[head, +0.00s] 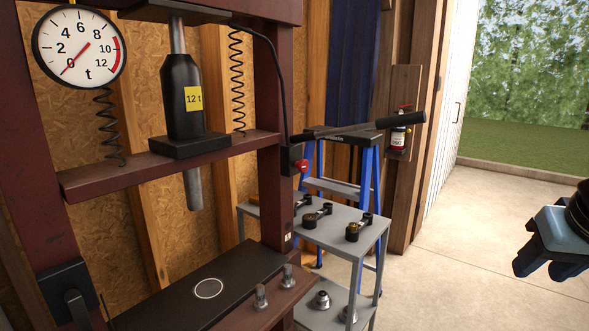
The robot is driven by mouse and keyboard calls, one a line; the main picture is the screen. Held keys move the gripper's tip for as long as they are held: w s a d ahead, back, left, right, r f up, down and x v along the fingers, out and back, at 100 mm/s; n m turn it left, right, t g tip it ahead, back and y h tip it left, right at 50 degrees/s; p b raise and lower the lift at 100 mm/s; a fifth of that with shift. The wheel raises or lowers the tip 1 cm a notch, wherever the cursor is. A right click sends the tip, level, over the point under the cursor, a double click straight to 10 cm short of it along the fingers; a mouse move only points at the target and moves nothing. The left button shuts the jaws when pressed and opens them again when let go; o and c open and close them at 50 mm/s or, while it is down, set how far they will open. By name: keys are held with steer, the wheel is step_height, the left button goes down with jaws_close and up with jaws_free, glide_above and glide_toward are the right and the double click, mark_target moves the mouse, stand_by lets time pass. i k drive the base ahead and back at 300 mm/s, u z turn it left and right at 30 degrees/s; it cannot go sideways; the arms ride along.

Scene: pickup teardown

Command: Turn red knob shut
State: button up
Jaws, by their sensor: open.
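The small red knob (302,166) sits on a black valve block (290,160) on the right upright of the dark red hydraulic press (277,190). A long black pump handle (345,130) reaches out to the right just above the knob. How far the knob is turned cannot be told at this size. My gripper (545,268) is at the right edge of the head view, far to the right of the knob and touching nothing. Its blue-grey body and dark fingers point downward; the fingers are open and empty.
A pressure gauge (80,47) reads near zero. A black 12 t jack (182,95) stands on the crossbeam. A grey shelf cart (340,232) with several metal parts and a blue-legged stand (370,165) are right of the press. Concrete floor (460,270) is clear.

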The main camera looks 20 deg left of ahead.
mark_target(303, 166)
steer(key=u, duration=0.5)
steer(key=i, duration=1.1)
steer(key=u, duration=0.65)
steer(key=k, duration=0.8)
steer(key=u, duration=0.2)
steer(key=i, duration=0.8)
steer(key=z, duration=0.1)
